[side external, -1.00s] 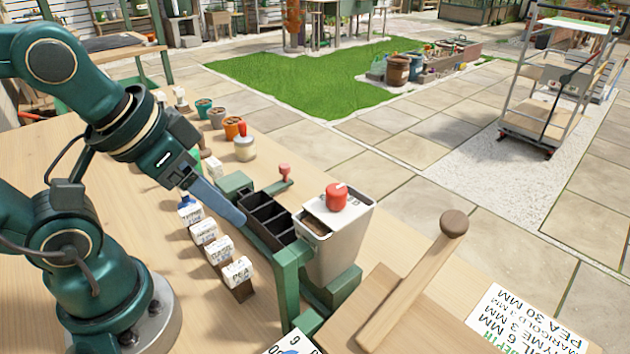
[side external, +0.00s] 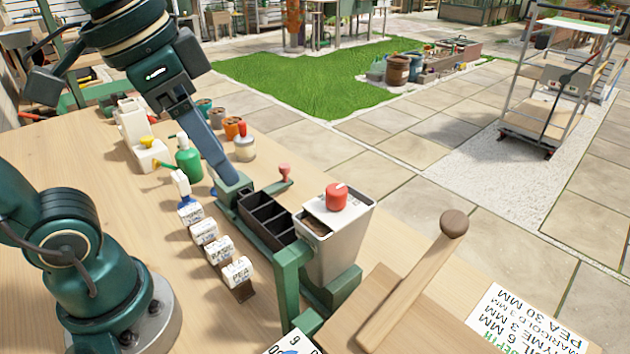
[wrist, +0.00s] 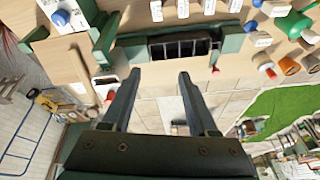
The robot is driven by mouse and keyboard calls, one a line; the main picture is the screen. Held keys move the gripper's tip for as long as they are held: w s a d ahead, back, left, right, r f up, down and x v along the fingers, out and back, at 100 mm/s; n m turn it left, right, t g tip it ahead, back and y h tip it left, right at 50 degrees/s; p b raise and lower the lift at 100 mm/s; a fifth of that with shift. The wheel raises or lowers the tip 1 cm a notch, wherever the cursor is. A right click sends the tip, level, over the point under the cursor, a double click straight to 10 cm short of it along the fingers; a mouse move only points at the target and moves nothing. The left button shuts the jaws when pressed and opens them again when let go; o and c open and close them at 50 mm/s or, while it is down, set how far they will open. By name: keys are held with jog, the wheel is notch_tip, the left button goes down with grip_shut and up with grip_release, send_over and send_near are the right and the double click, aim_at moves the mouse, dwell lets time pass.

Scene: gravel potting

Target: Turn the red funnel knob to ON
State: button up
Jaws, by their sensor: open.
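The red funnel knob (side external: 337,196) sits on top of the pale funnel hopper (side external: 345,245), with a light pointer on its top. I cannot read any ON mark beside it. In the wrist view the knob (wrist: 110,95) shows partly, beside the left finger. My gripper (side external: 222,165) points downward near the far end of the dark divided tray, apart from the knob and to its left. In the wrist view my gripper (wrist: 158,74) has its two fingers spread wide with nothing between them.
The dark divided tray (side external: 268,218) and a small red-tipped lever (side external: 284,172) lie between gripper and hopper. A wooden handle with a round end (side external: 454,223) rises at the right. Seed labels (side external: 237,270), a green bottle (side external: 188,160) and small pots (side external: 233,127) stand on the bench.

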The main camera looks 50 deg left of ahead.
jog(key=w+d+r+m+g, duration=0.2)
jog(key=w+d+r+m, duration=0.2)
jog(key=w+r, duration=0.15)
jog(key=m+g, duration=0.2)
send_over(337, 188)
notch_tip(337, 188, down, 3)
jog(key=shift+a+r, duration=0.1)
jog(key=shift+f, duration=2.6)
grip_shut()
